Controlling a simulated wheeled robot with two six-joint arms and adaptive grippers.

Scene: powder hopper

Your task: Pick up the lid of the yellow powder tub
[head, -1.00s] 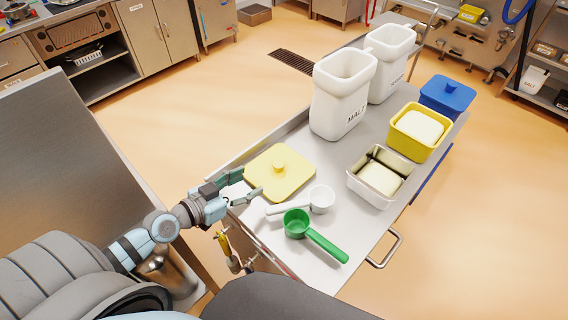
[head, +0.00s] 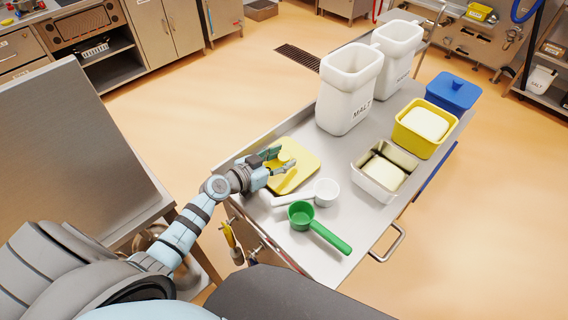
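The yellow lid (head: 308,158) lies flat on the near left part of the metal cart top. My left gripper (head: 283,159) is over the lid, with its fingers apart on either side of the middle, where the knob is. The knob is mostly hidden by the fingers, and I cannot tell whether they touch it. The yellow tub (head: 418,142) stands open at the right of the cart, with white powder (head: 427,123) in it. My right gripper is not in view.
A white scoop (head: 326,192) and a green scoop (head: 301,215) lie just right of the lid. A metal pan (head: 378,188) with pale contents, a white MALT bin (head: 345,110), another white bin (head: 392,65) and a blue lidded tub (head: 452,93) stand farther back.

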